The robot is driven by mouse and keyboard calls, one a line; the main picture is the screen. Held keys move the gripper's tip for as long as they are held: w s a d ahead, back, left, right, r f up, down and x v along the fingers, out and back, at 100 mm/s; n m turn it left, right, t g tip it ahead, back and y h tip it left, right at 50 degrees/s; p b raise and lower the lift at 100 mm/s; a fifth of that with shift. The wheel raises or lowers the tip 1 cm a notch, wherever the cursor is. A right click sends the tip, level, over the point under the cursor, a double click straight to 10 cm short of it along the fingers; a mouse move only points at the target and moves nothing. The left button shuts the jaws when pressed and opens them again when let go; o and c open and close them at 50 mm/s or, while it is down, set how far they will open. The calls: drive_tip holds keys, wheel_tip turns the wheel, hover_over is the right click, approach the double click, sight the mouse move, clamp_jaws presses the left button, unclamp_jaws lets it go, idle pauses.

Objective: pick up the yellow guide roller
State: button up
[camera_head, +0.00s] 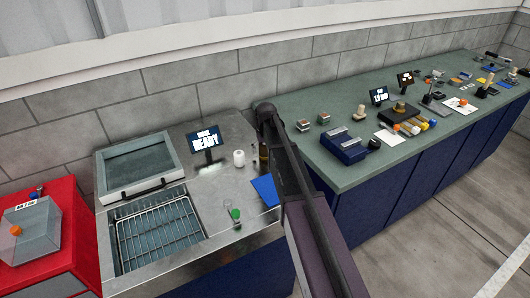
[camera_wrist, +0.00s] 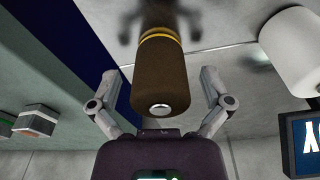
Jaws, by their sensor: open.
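In the wrist view a dark brown cylinder (camera_wrist: 160,75) with a thin yellow band and a silver end stands between the fingers of my gripper (camera_wrist: 158,82). The fingers are open, one on each side of it, with gaps showing. In the head view a brown bottle-like piece (camera_head: 264,153) stands beside my arm, partly hidden. Small yellow pieces (camera_head: 429,124) lie on the green counter by a black block. They are too small to tell whether one is the guide roller. My gripper's fingers cannot be made out in the head view.
A white cylinder (camera_head: 239,158) stands near the READY display (camera_head: 206,143) on the steel counter. A wire rack (camera_head: 158,235), a blue sheet (camera_head: 265,189) and a green-topped flask (camera_head: 235,214) are nearby. A blue fixture (camera_head: 343,147) stands on the green counter.

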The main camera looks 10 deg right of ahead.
idle(0.4)
drive_tip(key=c, duration=1.4)
drive_tip(key=shift+o, duration=0.2)
drive_tip(key=shift+r, duration=0.15)
wheel_tip(320, 180, up, 3)
drive_tip(key=p, duration=0.3)
drive_tip(key=shift+r+p, duration=0.2)
drive_tip(key=shift+p, duration=0.15)
drive_tip(key=s, duration=0.5)
drive_tip(key=s+r+p, duration=0.1)
drive_tip(key=s, duration=1)
drive_tip(key=shift+d+r, duration=0.1)
drive_tip(key=shift+r, duration=0.1)
